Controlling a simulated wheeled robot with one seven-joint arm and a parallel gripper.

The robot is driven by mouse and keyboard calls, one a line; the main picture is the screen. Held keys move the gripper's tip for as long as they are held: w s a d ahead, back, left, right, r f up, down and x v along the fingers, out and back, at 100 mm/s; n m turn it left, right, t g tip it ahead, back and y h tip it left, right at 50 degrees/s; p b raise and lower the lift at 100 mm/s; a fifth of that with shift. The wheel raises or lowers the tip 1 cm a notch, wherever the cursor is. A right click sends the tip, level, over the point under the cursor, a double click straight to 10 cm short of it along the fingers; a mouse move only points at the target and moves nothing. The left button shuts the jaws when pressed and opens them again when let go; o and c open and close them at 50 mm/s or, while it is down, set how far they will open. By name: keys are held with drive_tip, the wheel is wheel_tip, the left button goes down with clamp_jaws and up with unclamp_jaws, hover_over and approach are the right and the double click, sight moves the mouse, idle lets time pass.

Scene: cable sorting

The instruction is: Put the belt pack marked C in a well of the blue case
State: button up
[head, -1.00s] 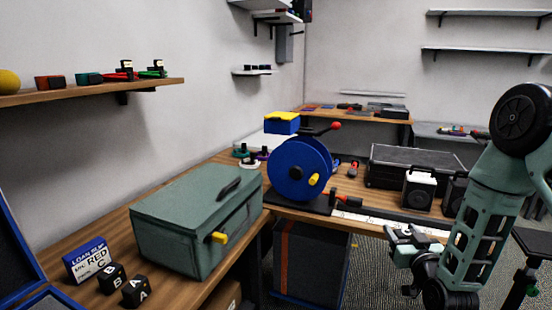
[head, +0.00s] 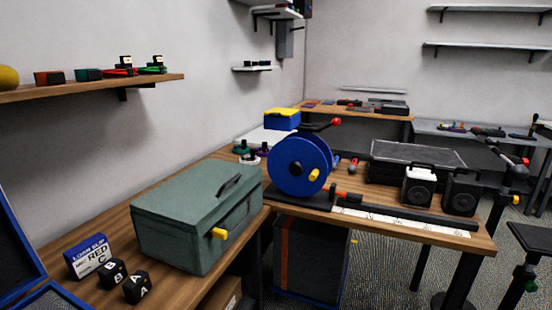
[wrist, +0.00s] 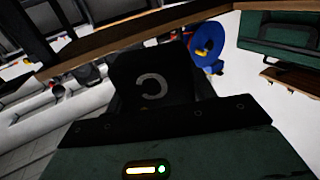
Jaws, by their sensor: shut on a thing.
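The black belt pack marked C (wrist: 152,85) shows in the wrist view, its pale letter turned sideways. My gripper (wrist: 165,118) is shut on it; the fingertips are hard to make out against the dark pack. My gripper is outside the head view. The blue case is cut off at the left edge of the head view, with a raised blue-framed panel (head: 14,245) and a lower part (head: 52,297) at the bottom corner. Its wells cannot be made out.
Belt packs B (head: 112,273) and A (head: 137,287) stand on the wooden bench beside a loan slip sign (head: 88,256) reading RED C. A large green-grey box (head: 195,220) stands right of them. A blue cable reel (head: 300,165) is farther back.

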drive_tip(key=shift+s+a+r+m+h, duration=0.1)
drive_tip(key=shift+s+r+m+h, duration=0.25)
drive_tip(key=shift+r+h, duration=0.15)
drive_tip(key=shift+f, duration=0.15)
idle(0.3)
